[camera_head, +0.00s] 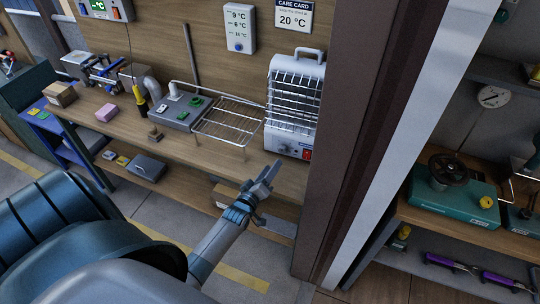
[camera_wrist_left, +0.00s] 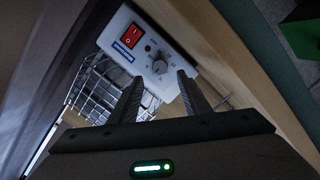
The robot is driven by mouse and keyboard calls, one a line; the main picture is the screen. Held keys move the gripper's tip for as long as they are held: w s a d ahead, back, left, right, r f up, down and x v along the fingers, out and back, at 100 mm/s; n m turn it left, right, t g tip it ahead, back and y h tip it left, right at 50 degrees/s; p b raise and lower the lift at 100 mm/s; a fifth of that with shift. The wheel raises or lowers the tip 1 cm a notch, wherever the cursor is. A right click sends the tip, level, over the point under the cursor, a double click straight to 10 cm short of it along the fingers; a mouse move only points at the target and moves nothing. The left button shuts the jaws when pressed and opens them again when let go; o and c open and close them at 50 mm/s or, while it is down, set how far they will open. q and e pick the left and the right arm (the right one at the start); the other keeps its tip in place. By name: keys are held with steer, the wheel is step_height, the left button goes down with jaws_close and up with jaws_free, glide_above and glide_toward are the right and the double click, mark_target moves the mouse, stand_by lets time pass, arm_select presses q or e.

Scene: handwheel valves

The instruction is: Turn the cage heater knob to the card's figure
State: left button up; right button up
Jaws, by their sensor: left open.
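The cage heater (camera_head: 296,90) is a white unit with a wire grille, standing at the right end of the wooden bench. Its base panel carries a red switch (camera_wrist_left: 130,35) and a small grey knob (camera_wrist_left: 160,66) with marks around it. The knob's exact setting is too small to read. The care card (camera_head: 293,17) on the wall shows 20 °C. My left gripper (camera_head: 264,180) is open and empty, in front of and below the heater panel. In the left wrist view its fingers (camera_wrist_left: 160,78) point toward the panel, with the knob seen between and just beyond their tips, apart from them. My right gripper is not in view.
The floor before the bench is clear.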

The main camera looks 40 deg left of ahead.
mark_target(282, 151)
arm_select(q)
steer(key=shift+a+r, duration=0.1)
steer(key=shift+a, duration=0.05)
steer(key=shift+w, duration=0.2)
steer(key=shift+b+x, duration=0.4)
steer(key=shift+x, duration=0.75)
steer(key=b+x, duration=0.3)
steer(key=x, duration=0.2)
steer(key=shift+w, duration=0.2)
steer(key=shift+c, duration=0.6)
steer(key=c, duration=0.6)
steer(key=shift+c, duration=0.2)
